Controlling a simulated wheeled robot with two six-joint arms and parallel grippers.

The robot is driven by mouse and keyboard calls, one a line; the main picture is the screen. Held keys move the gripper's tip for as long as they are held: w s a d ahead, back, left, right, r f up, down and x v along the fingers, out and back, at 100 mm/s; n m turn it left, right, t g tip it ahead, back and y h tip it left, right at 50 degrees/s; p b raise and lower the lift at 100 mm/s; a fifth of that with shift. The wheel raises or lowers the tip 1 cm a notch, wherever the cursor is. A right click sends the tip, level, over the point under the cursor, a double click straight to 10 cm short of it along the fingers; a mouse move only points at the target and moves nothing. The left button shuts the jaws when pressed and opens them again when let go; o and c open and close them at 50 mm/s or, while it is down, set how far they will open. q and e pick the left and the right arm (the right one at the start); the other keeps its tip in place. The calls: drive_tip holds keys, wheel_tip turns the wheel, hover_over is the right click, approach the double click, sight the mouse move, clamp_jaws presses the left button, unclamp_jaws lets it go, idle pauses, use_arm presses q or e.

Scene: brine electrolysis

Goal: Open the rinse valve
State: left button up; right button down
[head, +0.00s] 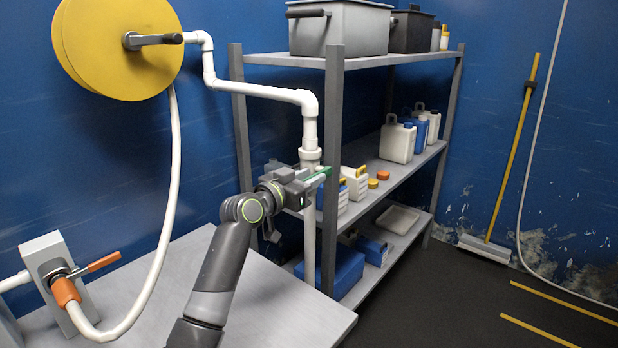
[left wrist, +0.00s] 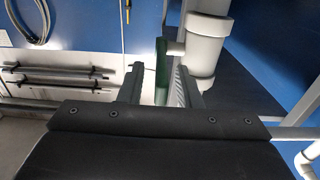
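A green valve lever (head: 318,173) sits on the white vertical pipe (head: 310,135) beside the shelf's front post. I take it as the rinse valve; no label is readable. My left gripper (head: 304,179) is at the lever, just left of the pipe. In the left wrist view the green lever (left wrist: 162,70) stands between the two fingers of my left gripper (left wrist: 158,80). It is close to the right finger, with a gap to the left finger. The gripper looks open around it; contact cannot be told. The white pipe fitting (left wrist: 203,45) is just beyond the right finger. My right gripper is out of view.
A grey shelf (head: 335,130) with bins, jugs and bottles stands right behind the pipe. A grey table top (head: 270,310) lies below my left arm. A yellow hose reel (head: 110,45) and an orange-handled hose fitting (head: 103,262) are at left.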

sight(314, 174)
use_arm(q)
drive_tip(key=shift+w+d, duration=0.1)
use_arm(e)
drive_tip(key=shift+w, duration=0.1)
use_arm(q)
clamp_jaws()
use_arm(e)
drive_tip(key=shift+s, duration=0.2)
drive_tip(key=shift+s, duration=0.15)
